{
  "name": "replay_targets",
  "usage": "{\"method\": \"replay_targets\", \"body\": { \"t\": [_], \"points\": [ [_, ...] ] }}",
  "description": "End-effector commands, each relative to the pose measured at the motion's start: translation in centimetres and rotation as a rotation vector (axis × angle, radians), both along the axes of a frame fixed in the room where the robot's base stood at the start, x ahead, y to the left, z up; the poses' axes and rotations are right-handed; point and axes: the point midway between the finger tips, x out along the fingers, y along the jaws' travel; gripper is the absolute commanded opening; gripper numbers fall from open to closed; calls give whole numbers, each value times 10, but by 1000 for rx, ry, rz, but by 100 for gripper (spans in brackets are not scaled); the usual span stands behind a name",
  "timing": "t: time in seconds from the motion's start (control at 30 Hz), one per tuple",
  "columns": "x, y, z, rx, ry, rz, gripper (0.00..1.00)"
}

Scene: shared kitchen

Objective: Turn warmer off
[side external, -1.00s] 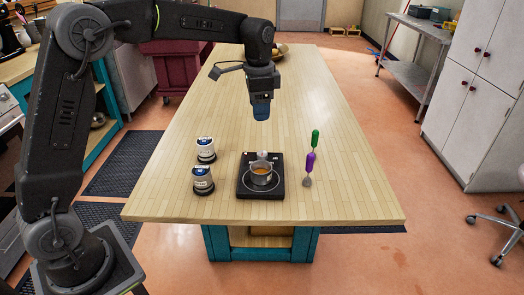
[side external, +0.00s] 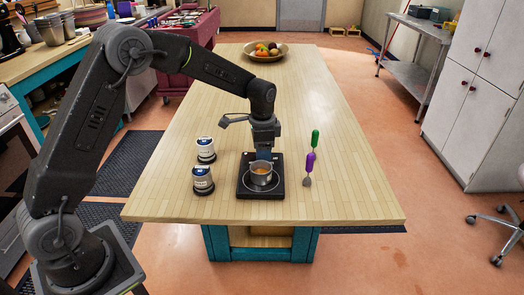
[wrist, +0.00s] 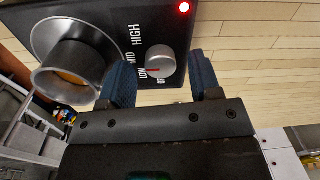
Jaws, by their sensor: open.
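The black warmer (side external: 245,188) lies flat near the front of the wooden table, with a small metal pot (side external: 261,178) of orange-brown content on it. In the wrist view, the warmer (wrist: 48,35) shows HIGH, MID, LOW and OFF labels around a silver knob (wrist: 161,58). The knob's red mark points toward LOW. A red light (wrist: 184,8) glows at the warmer's corner. My gripper (wrist: 160,66) is open, with one blue finger on each side of the knob; I cannot tell whether they touch it. In the side view, my gripper (side external: 264,155) is low behind the pot.
A fruit bowl (side external: 266,53) sits at the far end. The table's middle is clear.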

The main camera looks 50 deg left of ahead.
Motion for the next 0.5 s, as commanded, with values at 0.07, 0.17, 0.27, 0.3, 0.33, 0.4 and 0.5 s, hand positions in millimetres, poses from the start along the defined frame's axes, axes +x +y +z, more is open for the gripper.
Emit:
{"method": "replay_targets", "body": {
  "t": [0.07,0.17,0.27,0.3,0.33,0.4,0.5],
  "points": [
    [0,0,-5,0,-1,0,58],
    [0,0,-7,0,-1,0,58],
    [0,0,-7,0,-1,0,58],
    [0,0,-7,0,-1,0,58],
    [0,0,-7,0,-1,0,58],
    [0,0,-7,0,-1,0,56],
    [0,0,-7,0,-1,0,46]
  ]
}}
